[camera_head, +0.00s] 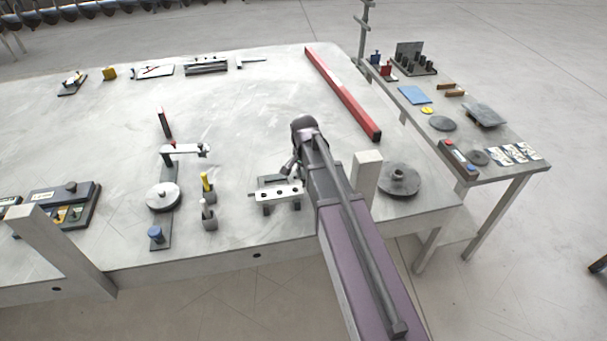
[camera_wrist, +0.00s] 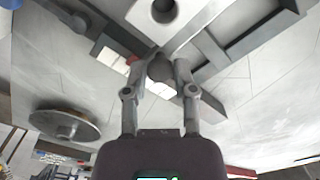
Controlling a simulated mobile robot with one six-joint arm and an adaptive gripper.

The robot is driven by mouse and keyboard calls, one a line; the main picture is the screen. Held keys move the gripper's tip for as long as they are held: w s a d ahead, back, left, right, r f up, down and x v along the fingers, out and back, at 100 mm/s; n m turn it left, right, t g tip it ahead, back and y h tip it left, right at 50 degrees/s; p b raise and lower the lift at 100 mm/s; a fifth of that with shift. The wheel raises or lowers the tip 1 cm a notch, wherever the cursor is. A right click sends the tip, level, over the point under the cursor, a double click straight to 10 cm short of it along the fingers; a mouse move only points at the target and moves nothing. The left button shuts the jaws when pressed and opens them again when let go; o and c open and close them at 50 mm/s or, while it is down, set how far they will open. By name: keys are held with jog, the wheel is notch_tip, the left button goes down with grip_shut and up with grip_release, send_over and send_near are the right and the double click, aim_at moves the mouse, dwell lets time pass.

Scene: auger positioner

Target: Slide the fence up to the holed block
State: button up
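The holed block (camera_head: 278,193) is a pale bar with a row of dark holes. It stands on dark supports near the table's front edge, left of my arm. A pale part with one round hole (camera_wrist: 165,10), likely the same block, is cut off at the top of the wrist view. My gripper (camera_wrist: 158,70) is low behind the block. Its fingers stand apart with a rounded dark grey knob (camera_wrist: 160,69) between the tips; whether they press on it is unclear. Dark grey bars (camera_wrist: 240,45) beside it may belong to the fence, which I cannot single out for certain.
A grey hubbed disc (camera_head: 399,180) lies to the right, also in the wrist view (camera_wrist: 65,124). A yellow-topped tool (camera_head: 207,185) and a dark stand with a round plate (camera_head: 163,197) are to the left. A red bar (camera_head: 342,92) lies behind; the table's middle is clear.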

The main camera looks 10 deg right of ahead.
jog(key=shift+o, duration=1.3)
jog(key=shift+w, duration=0.2)
